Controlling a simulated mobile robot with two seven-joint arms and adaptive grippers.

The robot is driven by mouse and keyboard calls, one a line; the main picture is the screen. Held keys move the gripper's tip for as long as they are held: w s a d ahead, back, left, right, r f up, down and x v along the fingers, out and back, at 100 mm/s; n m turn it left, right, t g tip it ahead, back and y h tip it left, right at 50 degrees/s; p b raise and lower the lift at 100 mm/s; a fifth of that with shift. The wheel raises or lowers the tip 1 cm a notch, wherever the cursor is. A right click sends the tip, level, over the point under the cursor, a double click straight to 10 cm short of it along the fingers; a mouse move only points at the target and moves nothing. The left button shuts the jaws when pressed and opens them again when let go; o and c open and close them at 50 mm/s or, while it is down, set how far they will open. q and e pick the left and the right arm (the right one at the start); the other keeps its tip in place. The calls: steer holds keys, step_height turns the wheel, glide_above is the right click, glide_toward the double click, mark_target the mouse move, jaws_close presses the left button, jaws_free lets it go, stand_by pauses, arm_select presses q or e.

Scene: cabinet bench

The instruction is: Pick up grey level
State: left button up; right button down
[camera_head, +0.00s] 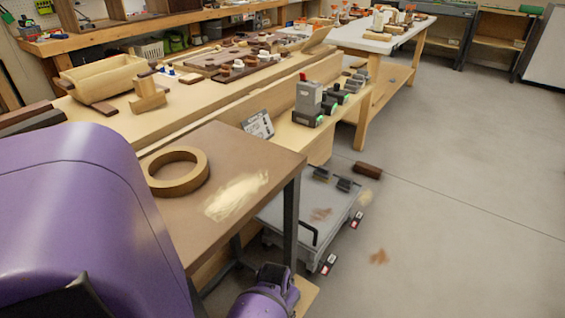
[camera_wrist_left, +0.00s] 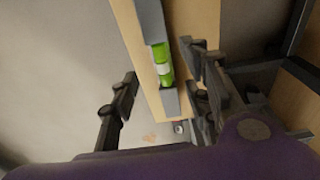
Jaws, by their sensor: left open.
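The grey level (camera_wrist_left: 152,22), a long grey bar with bright green parts and a pale band, lies along a light wood board in the left wrist view. My left gripper (camera_wrist_left: 160,75) is open there, with one black finger to the left of the level and one to the right. The level shows between the fingers, and I see no clear contact. How far the fingertips are above it I cannot tell. In the head view I cannot make out the level or the left gripper. My right gripper is in neither view.
The floor at right is mostly clear.

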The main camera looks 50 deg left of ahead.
arm_select(q)
steer(key=f, duration=0.1)
steer(key=f+b, duration=0.1)
steer(key=f, duration=0.1)
steer(key=f+b, duration=0.1)
steer(key=shift+w+a+f, duration=0.2)
steer(key=shift+a+f, duration=0.05)
steer(key=shift+f, duration=0.1)
steer(key=shift+r, duration=0.15)
steer(key=shift+c, duration=0.6)
jaws_close()
